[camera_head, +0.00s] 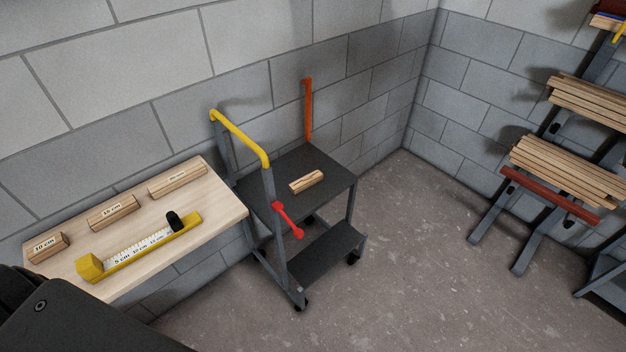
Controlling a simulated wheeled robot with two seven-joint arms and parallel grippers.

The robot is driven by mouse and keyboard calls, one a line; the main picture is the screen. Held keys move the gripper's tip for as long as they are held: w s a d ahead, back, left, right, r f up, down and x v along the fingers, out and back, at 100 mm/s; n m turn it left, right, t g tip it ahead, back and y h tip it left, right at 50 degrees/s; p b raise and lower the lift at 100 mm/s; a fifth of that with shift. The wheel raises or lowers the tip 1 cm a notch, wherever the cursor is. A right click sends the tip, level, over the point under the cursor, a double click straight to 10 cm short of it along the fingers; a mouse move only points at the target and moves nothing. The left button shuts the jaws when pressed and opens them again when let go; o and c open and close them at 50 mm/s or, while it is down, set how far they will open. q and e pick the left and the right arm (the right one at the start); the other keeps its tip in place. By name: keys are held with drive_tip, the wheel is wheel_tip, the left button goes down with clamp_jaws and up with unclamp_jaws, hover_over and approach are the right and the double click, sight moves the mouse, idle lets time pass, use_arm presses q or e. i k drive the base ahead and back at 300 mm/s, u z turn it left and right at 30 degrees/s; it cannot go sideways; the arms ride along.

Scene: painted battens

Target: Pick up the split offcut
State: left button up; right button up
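A short wooden offcut (307,181) lies on the dark top deck of the wheeled step trolley (322,166). A dark line runs along its length, but it is too small to tell whether this is a split. Three labelled wood pieces lie along the back of the pale bench at left: a short one (47,247) marked 10 cm, a middle one (113,212) and a longer one (178,179). Neither of my grippers can be made out. A dark part of my own body fills the lower left corner.
A yellow measuring gauge (140,247) with a black stop lies on the bench (222,208). A rack of battens (567,168) stands at right. The floor (415,260) between is clear.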

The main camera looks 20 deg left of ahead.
sight(296, 186)
drive_tip(key=z, duration=0.8)
drive_tip(key=i, duration=3.15)
drive_tip(key=u, duration=1.4)
drive_tip(key=i, duration=1.9)
drive_tip(key=u, duration=2.15)
